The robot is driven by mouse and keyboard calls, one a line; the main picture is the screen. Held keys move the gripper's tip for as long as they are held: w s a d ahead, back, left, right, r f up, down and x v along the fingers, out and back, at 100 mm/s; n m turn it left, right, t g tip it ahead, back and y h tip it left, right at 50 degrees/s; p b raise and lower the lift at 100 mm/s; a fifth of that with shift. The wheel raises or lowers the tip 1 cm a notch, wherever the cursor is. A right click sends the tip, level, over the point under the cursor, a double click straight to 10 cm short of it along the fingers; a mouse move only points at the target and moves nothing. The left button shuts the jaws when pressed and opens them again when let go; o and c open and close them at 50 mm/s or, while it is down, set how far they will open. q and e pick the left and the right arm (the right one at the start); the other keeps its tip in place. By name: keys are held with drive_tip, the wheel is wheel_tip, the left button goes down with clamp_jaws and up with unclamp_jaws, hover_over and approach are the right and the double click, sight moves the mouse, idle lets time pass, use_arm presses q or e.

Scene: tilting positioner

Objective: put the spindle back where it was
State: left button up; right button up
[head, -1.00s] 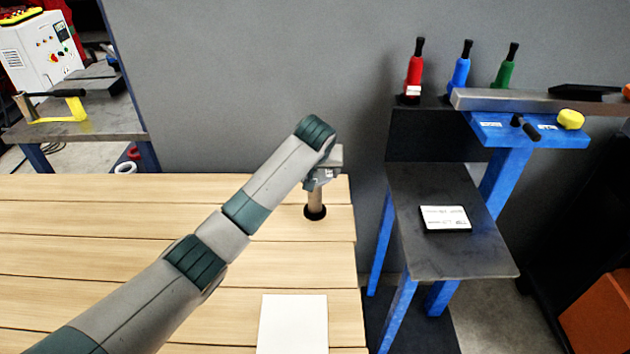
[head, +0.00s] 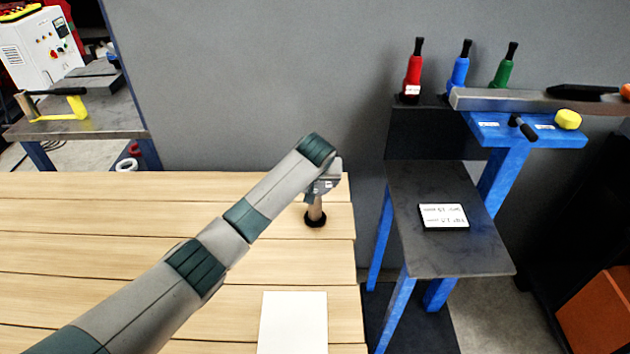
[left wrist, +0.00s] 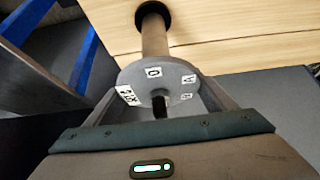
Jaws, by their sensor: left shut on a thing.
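The spindle appears as a tan post (head: 315,211) with a black round end (head: 315,221) at its lower side, over the right back part of the wooden table. In the left wrist view it carries a grey disc (left wrist: 158,80) with small white labels and a dark pin, and its tan post (left wrist: 154,37) runs to the black end (left wrist: 152,12). My left gripper (head: 322,186) is shut on the disc, with a finger at either side. I cannot tell whether the black end touches the table. My right gripper is out of view.
A white sheet (head: 293,324) lies on the table's front right (head: 120,240). To the right, past a gap, a blue-legged stand has a dark shelf (head: 415,255) with a label card (head: 443,216). Red (head: 412,78), blue (head: 458,74) and green (head: 505,72) bottle-shaped things stand behind. The table's left is clear.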

use_arm(q)
drive_tip(key=o, duration=2.1)
drive_tip(key=shift+f, duration=0.1)
drive_tip(key=shift+s, duration=0.1)
drive_tip(key=shift+r, duration=0.2)
drive_tip(key=b+v, duration=0.2)
drive_tip(key=v, duration=1)
